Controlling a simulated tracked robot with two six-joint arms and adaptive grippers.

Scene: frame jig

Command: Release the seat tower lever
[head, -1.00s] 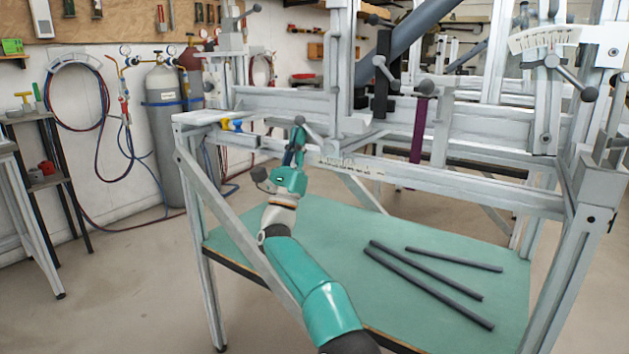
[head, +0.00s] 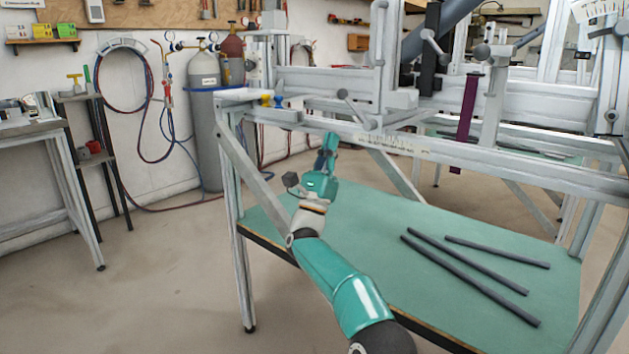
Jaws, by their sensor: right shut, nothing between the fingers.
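A lever with a round grey knob (head: 342,94) sticks out to the upper left at the foot of the upright post (head: 385,55), on the jig's front beam. I take this post for the seat tower, but no label confirms it. My right gripper (head: 328,146) is below and a little left of this knob, apart from it. A second lever (head: 433,42) sits higher on a dark block to the right. My left gripper is not in view.
A green shelf (head: 390,215) with three dark tubes (head: 470,275) lies under the beam. A diagonal brace (head: 245,160) runs at the left of my arm. Yellow and blue knobs (head: 272,101) stand on the beam's left end. Open floor lies left.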

